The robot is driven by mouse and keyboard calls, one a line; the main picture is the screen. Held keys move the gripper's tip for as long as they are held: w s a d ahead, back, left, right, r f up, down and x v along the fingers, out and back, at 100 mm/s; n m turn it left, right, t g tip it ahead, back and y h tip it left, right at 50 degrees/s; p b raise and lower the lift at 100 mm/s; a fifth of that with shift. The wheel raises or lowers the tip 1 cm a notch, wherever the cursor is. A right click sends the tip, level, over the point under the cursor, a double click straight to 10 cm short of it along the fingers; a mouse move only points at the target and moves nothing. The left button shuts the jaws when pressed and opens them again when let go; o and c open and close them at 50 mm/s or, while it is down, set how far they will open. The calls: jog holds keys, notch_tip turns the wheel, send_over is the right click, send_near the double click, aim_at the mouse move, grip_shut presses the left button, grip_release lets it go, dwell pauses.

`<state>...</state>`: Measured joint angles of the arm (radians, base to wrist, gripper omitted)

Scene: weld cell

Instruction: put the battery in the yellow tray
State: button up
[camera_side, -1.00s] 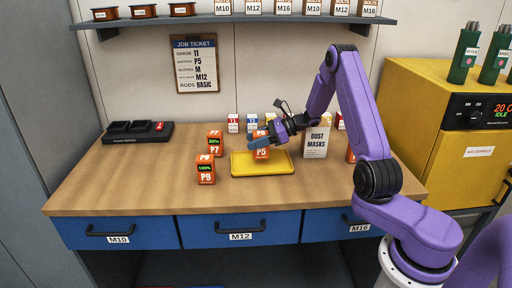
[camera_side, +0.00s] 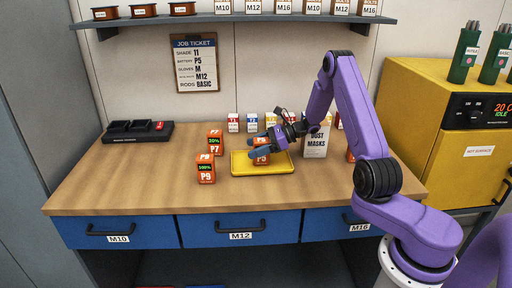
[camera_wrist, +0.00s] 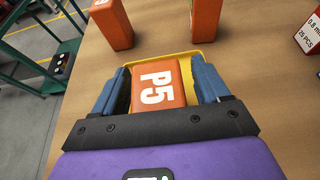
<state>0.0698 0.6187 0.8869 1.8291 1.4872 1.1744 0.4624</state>
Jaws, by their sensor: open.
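The orange P5 battery (camera_side: 263,159) stands in the yellow tray (camera_side: 263,171) on the wooden bench, partly hidden by my fingers in the side view. The wrist view shows its P5 face (camera_wrist: 156,88) and the tray's yellow rim (camera_wrist: 165,55) around it. My gripper (camera_side: 253,149) reaches in from the right, over the tray. Its blue fingers (camera_wrist: 160,75) are open, one on each side of the battery. Whether a finger still touches the battery is hard to tell.
Orange P7 (camera_side: 215,142) and P9 (camera_side: 206,170) batteries stand left of the tray. A dust masks box (camera_side: 316,145) stands close on the right, and small boxes (camera_side: 252,122) line the back. A black charger (camera_side: 137,132) sits at the far left; the bench front is clear.

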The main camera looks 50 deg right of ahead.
aim_at(267, 139)
jog(key=shift+r, duration=0.15)
jog(key=v, duration=0.3)
jog(key=shift+s+d+r, duration=0.1)
jog(key=shift+r, duration=0.25)
notch_tip(267, 139, up, 5)
jog(key=shift+r, duration=0.6)
jog(key=s+a+r+n+g+h, duration=0.1)
jog(key=s+a+n+g, duration=0.4)
jog(key=s+a+n, duration=0.4)
jog(key=s+a+n+g, duration=0.4)
jog(key=a+n+g, duration=0.25)
jog(key=a, duration=0.55)
jog(key=s+d+n+t+h, duration=0.1)
jog(key=s+n+h, duration=0.7)
jog(key=s+n, duration=1.6)
jog(key=shift+d+r+t, duration=0.2)
jog(key=shift+d+t, duration=0.1)
jog(key=shift+t, duration=0.35)
